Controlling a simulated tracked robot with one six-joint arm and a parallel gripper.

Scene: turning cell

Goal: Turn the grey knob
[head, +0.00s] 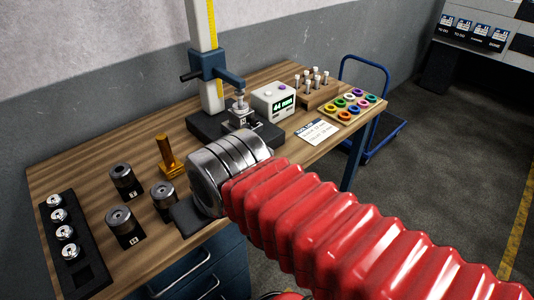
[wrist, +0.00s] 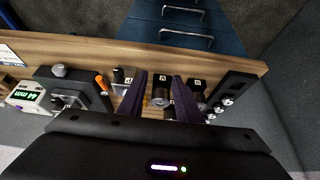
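A round light-grey knob (wrist: 59,70) shows at the left of the wrist view, on the side of the dark gauge base; I take it to be the grey knob. In the head view I cannot make it out; my arm covers part of the near side of the gauge base (head: 208,128). My gripper (wrist: 160,76) has its two dark fingers apart, to the right of the knob and well away from it. A metal cylinder (wrist: 161,95) shows between the fingers in the picture; no contact is visible. In the head view my wrist mostly hides the gripper.
The gauge column (head: 203,55) stands behind my wrist, beside a display box (head: 274,101) reading 44 mm. An orange stand (head: 167,158), several metal cylinders (head: 122,180) and a black ring rack (head: 75,240) are at left. A pin block (head: 318,93) and a coloured-ring tray (head: 350,108) are at right.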

